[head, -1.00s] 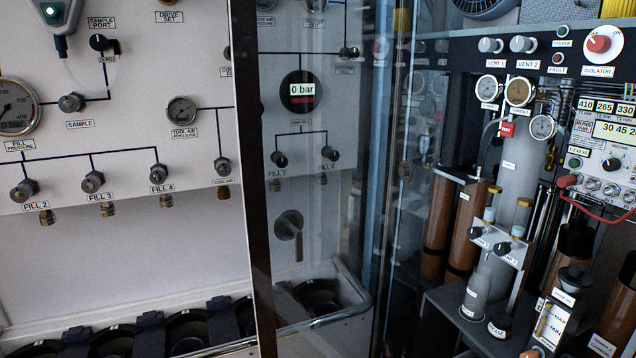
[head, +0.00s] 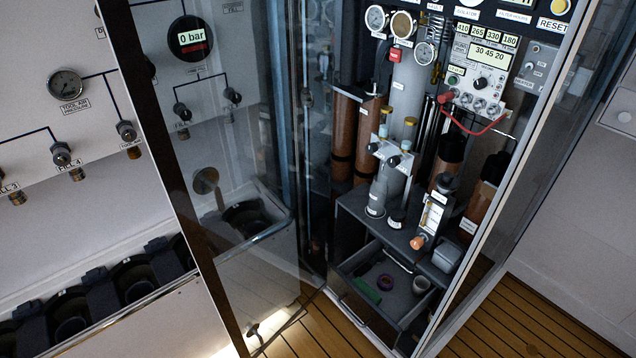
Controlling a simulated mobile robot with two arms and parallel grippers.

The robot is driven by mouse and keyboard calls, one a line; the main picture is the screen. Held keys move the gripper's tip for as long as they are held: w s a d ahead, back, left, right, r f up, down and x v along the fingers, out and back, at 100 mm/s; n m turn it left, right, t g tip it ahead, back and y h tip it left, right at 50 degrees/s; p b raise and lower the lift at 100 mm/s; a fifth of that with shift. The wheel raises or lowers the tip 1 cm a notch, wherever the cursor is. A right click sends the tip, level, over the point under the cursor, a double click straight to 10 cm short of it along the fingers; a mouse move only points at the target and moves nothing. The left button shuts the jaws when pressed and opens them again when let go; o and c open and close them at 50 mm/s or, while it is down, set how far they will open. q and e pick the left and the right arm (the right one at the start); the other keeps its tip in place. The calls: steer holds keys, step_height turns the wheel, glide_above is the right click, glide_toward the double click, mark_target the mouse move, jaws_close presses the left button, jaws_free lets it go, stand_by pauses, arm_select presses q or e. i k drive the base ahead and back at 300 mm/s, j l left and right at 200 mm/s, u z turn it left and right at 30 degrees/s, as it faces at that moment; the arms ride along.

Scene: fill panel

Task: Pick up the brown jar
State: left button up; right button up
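I see no thing that is clearly a brown jar. Several tall brown cylinders stand in the glass-fronted cabinet. A pair is at its left, one being the brown cylinder (head: 343,135). Another brown cylinder (head: 479,207) stands at the right, partly hidden. A small open cup (head: 421,285) of unclear greyish colour sits in an open drawer (head: 352,262) low in the cabinet. A small purple ring (head: 385,282) and a green item (head: 367,291) lie in the same drawer. Neither of my grippers is in view.
A tilted glass door with a dark frame (head: 150,130) stands left of the cabinet. Another framed pane (head: 530,165) is at the right. A grey shelf (head: 350,205) above the drawer carries bottles and a gauge block. Wooden floor (head: 500,325) is clear at lower right.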

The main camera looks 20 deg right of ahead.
mark_target(396, 220)
steer(key=z, duration=0.85)
